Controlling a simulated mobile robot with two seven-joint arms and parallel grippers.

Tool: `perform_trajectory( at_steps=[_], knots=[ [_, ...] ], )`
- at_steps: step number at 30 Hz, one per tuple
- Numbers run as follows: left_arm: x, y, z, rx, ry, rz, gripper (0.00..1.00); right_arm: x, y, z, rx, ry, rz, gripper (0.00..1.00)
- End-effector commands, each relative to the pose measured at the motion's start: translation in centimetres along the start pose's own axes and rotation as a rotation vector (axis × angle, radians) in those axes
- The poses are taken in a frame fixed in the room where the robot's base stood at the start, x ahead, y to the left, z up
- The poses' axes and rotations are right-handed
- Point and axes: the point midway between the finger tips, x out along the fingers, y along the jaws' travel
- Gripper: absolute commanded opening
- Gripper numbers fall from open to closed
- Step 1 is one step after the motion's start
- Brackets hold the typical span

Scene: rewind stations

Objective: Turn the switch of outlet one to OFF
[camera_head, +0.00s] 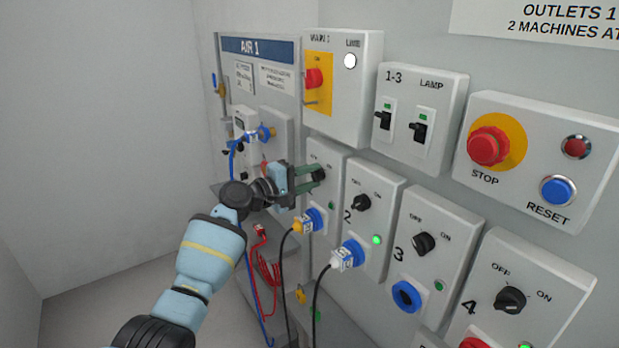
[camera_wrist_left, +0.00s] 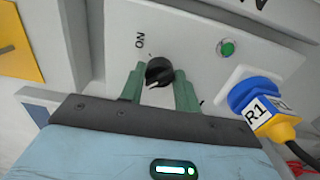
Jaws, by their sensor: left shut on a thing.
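The outlet one box (camera_head: 326,160) is on the wall at the left of the row of outlets, partly hidden by my gripper. Its black rotary switch (camera_wrist_left: 159,72) shows in the wrist view between my green fingers, with the ON label beside it. The OFF label is hidden there, and I cannot tell which position the knob points to. My left gripper (camera_head: 306,178) is shut on the switch; it also shows in the wrist view (camera_wrist_left: 159,88). The outlet's green lamp (camera_wrist_left: 226,48) looks dull.
Outlet two (camera_head: 372,205) has a plug and a bright green lamp. Outlets three (camera_head: 428,240) and four (camera_head: 515,295) are to the right. The main switch box (camera_head: 343,85) is above. Black cables hang below; a red cable (camera_head: 266,265) hangs at left.

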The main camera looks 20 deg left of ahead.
Motion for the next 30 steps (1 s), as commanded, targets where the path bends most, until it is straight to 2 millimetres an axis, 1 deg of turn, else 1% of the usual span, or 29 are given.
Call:
perform_trajectory(
  at_steps=[2, 3, 7, 8, 15, 19, 23, 30],
  knots=[
    [0.0, -0.1, 0.0, -0.003, 0.0, 0.0, 0.09, 0.0, 0.0, 0.0, 0.0, 0.0, 0.0, 0.36],
    [0.0, -0.1, 0.0, -0.003, 0.0, 0.0, 0.34, 0.0, 0.0, 0.0, 0.0, 0.0, 0.0, 0.36],
    [0.0, -0.1, 0.0, -0.002, 0.0, 0.0, 0.51, 0.0, 0.0, 0.0, 0.0, 0.0, 0.0, 0.36],
    [0.0, -0.1, 0.0, -0.002, 0.0, 0.0, 0.54, 0.0, 0.0, 0.0, 0.0, 0.0, 0.0, 0.36],
    [0.0, 0.0, 0.0, -0.001, 0.0, 0.0, 0.54, 0.0, -0.1, 0.0, 0.001, 0.0, 0.0, 0.36],
    [-0.5, -0.1, 0.0, -0.001, 0.001, 0.0, 0.54, 0.0, -0.1, -0.1, 0.002, 0.002, 0.0, 0.36],
    [-2.0, 0.0, -0.1, 0.002, 0.002, 0.0, 0.54, -0.1, -0.1, -0.5, 0.002, 0.009, 0.001, 0.36],
    [-5.6, 0.0, 0.0, 0.002, 0.001, -0.001, 0.54, -0.2, 0.0, -0.9, 0.002, 0.016, 0.001, 0.36]
  ],
)
